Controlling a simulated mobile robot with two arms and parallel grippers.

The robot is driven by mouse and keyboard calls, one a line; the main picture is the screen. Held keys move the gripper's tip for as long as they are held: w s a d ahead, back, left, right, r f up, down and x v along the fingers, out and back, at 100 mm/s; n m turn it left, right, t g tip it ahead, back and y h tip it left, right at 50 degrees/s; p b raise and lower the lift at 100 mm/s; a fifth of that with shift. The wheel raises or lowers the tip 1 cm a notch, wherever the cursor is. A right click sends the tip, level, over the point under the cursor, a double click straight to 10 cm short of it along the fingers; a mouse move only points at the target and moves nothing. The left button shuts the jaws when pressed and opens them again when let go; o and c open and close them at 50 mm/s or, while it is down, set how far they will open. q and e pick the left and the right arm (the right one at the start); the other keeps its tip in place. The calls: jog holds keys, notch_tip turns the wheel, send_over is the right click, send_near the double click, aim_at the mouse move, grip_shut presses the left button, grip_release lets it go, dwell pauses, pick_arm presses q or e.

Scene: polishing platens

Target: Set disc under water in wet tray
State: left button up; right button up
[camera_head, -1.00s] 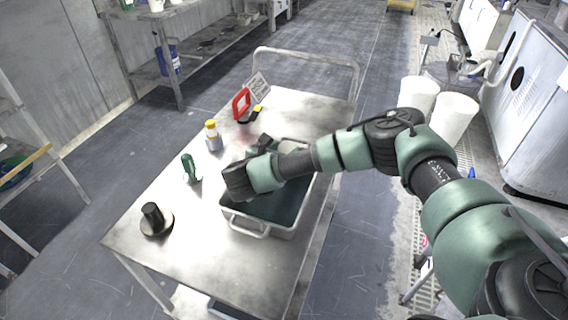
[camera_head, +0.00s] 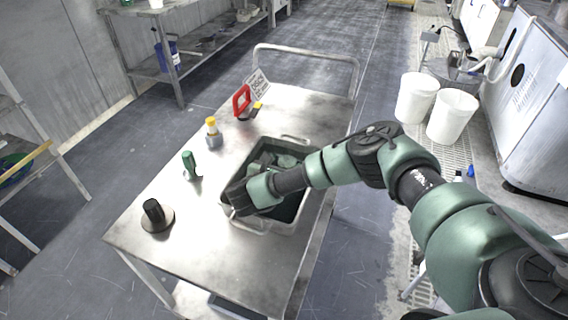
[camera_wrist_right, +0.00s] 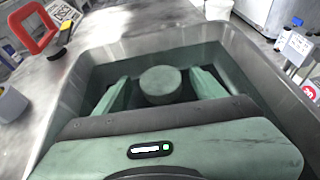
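The wet tray (camera_head: 262,228) is a grey rectangular tub on the steel cart, with dark greenish liquid inside. My right gripper (camera_wrist_right: 160,88) reaches down into it, its two fingers apart. Between them in the wrist view is a round, flat-topped grey-green piece (camera_wrist_right: 160,80), with a visible gap to each finger. I take it to be the disc or its knob; its lower part is hidden. It looks tinted like the water, but how deep it sits is unclear. In the head view my wrist covers part of the tray. My left gripper is not in view.
On the cart top (camera_head: 200,240) stand a black knobbed disc (camera_head: 155,215), a green-handled tool (camera_head: 190,165), a yellow-capped bottle (camera_head: 212,132) and a red frame (camera_head: 241,100) by a sign (camera_head: 257,84). Two white buckets (camera_head: 452,115) stand to the right.

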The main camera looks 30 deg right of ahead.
jog(key=shift+r, duration=0.15)
jog(key=shift+s+a, duration=0.2)
jog(key=shift+a, duration=0.05)
jog(key=b+v, duration=0.1)
jog(key=v, duration=0.9)
jog(key=shift+s+a+r, duration=0.15)
jog(key=shift+a+r, duration=0.1)
jog(key=shift+r, duration=0.05)
jog(key=shift+s+a, duration=0.25)
jog(key=shift+r, duration=0.1)
dwell(2.5)
